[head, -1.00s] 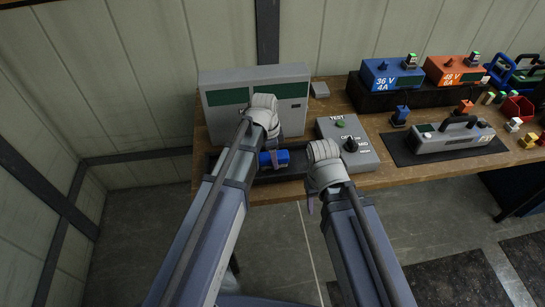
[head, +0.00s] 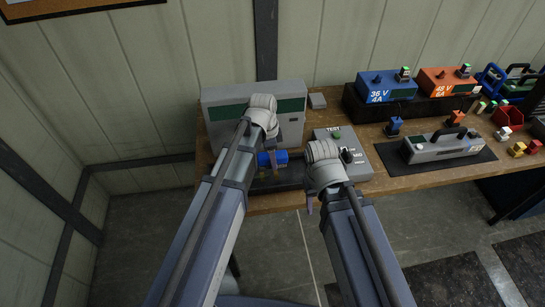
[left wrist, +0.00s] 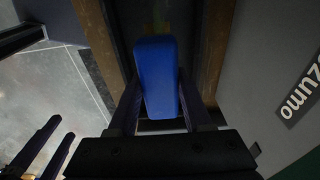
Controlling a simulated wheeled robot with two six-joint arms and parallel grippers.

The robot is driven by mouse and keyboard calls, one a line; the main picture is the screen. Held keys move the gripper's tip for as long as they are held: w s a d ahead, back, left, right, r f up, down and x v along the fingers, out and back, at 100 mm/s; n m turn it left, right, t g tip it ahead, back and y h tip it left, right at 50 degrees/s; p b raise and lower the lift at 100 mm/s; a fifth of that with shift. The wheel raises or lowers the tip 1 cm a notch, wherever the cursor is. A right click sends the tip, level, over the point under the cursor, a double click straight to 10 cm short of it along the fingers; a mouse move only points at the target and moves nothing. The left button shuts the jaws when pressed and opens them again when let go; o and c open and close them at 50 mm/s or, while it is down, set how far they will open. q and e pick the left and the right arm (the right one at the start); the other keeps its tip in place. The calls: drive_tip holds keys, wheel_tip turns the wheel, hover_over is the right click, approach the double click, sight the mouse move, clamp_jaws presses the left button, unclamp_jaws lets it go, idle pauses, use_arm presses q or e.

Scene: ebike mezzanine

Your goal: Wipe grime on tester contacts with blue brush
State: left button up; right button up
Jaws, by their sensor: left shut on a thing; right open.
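A blue brush (head: 280,157) is held in my left gripper (head: 270,163), over the dark tray (head: 290,178) in front of the grey tester cabinet (head: 225,128). In the left wrist view the brush's blue block (left wrist: 157,75) lies between the two fingers, and its far end is hidden. A dim yellowish patch (left wrist: 160,25) shows beyond it. I cannot make out grime or separate contacts, or whether the brush touches anything. My right gripper (head: 311,202) is open and empty at the bench's front edge, left of the lower part of the TEST box.
The grey TEST box (head: 328,144) with a green button stands close beside my right wrist. A grey pack (head: 442,146) lies on a dark mat further right. Bare wood (head: 385,178) shows along the front edge.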

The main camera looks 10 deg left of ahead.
use_arm(q)
wheel_tip(320, 180, up, 3)
drive_tip(key=p, duration=0.3)
drive_tip(key=shift+r, duration=0.1)
idle(0.5)
